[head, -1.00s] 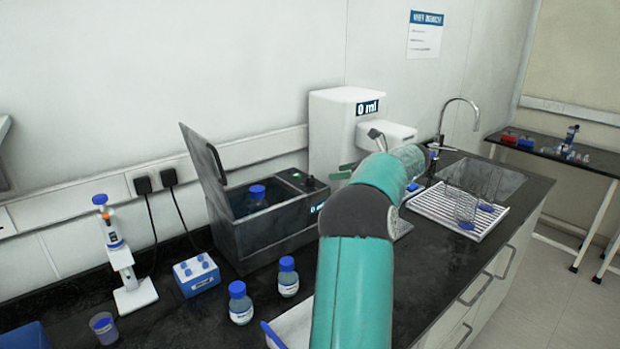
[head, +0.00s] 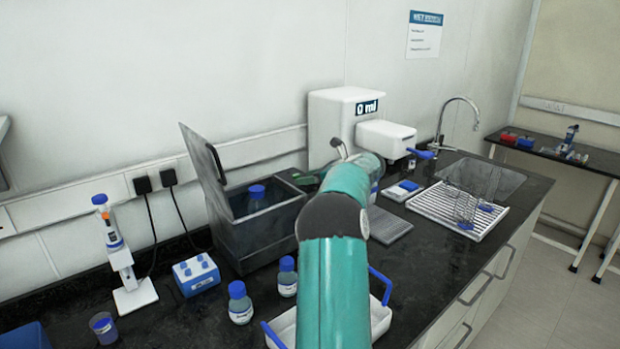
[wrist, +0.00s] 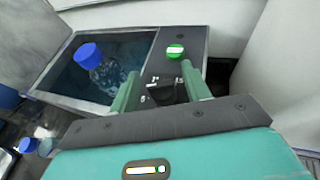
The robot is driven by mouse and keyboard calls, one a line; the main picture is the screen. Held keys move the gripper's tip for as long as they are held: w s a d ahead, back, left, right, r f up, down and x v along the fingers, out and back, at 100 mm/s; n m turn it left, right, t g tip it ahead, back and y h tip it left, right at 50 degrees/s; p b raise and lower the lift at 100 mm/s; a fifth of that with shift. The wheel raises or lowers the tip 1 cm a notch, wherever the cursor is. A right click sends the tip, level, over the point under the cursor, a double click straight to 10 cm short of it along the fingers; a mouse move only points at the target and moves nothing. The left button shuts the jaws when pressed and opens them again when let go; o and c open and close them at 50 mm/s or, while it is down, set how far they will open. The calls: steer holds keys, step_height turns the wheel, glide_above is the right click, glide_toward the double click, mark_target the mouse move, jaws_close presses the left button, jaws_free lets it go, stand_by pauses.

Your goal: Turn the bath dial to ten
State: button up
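The bath (head: 262,238) is a dark grey box with its lid raised, and water and a blue-capped bottle (head: 257,194) inside. In the wrist view its control panel (wrist: 195,42) has a round green element (wrist: 175,50) near the back. A dark knob-like shape, apparently the dial (wrist: 166,93), lies nearer, between my fingers. My gripper (wrist: 161,88) is open, its two green fingers apart on either side of that shape. I cannot tell whether they touch it. The dial's marks and setting are not readable. In the head view my arm hides the dial and the bath's front display.
A white dispenser (head: 335,125) reading 0 ml stands right of the bath. Blue-capped bottles (head: 240,303) and a blue-handled white tray (head: 380,320) are in front. A drying rack (head: 425,208) and sink (head: 505,178) lie further right.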

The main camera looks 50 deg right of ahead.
steer(key=c, duration=0.9)
steer(key=shift+a+m+h, duration=0.1)
steer(key=shift+m+h, duration=0.3)
steer(key=m+h, duration=0.2)
steer(key=h, duration=0.1)
steer(key=shift+m, duration=0.4)
steer(key=m+g+h, duration=0.1)
steer(key=m+h, duration=0.2)
steer(key=h, duration=0.1)
steer(key=shift+m+g, duration=0.3)
steer(key=m+g+h, duration=0.4)
steer(key=shift+w+m+h, duration=0.1)
steer(key=shift+m+h, duration=0.2)
steer(key=shift+m, duration=0.1)
steer(key=shift+m+g+h, duration=0.5)
steer(key=shift+m+g, duration=0.3)
steer(key=shift+m, duration=0.1)
